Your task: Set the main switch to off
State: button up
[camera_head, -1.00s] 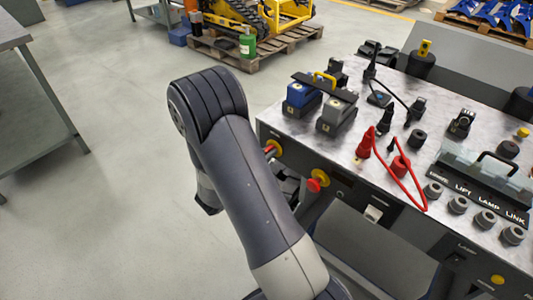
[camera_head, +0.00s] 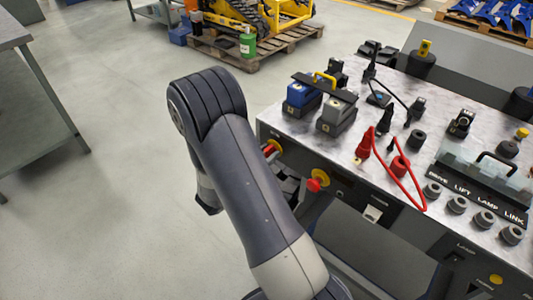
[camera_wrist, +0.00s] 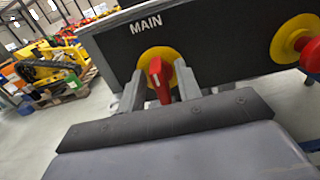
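The main switch is a red handle (camera_wrist: 160,78) on a yellow round plate (camera_wrist: 151,56), under the word MAIN on the console's dark front panel. The handle stands nearly upright in the wrist view, leaning slightly. My gripper (camera_wrist: 161,88) is at the switch, with one grey finger on each side of the handle. A gap with yellow showing is visible between the left finger and the handle; whether the right finger touches it I cannot tell. In the head view the switch (camera_head: 271,148) shows just right of my arm, and my gripper is largely hidden there.
A red knob on a yellow plate (camera_head: 318,180) sits right of the switch; it is also in the wrist view (camera_wrist: 297,40). The console top (camera_head: 290,125) carries battery blocks, plugs and a red cable (camera_head: 398,185). A steel table (camera_head: 40,90) stands left, with open floor between.

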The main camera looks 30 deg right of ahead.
jog(key=v, duration=1)
jog(key=shift+a, duration=0.4)
jog(key=shift+s+d, duration=0.1)
jog(key=shift+d, duration=0.05)
jog(key=x, duration=1)
jog(key=shift+d, duration=0.3)
jog(key=shift+m, duration=0.3)
jog(key=shift+r, duration=0.1)
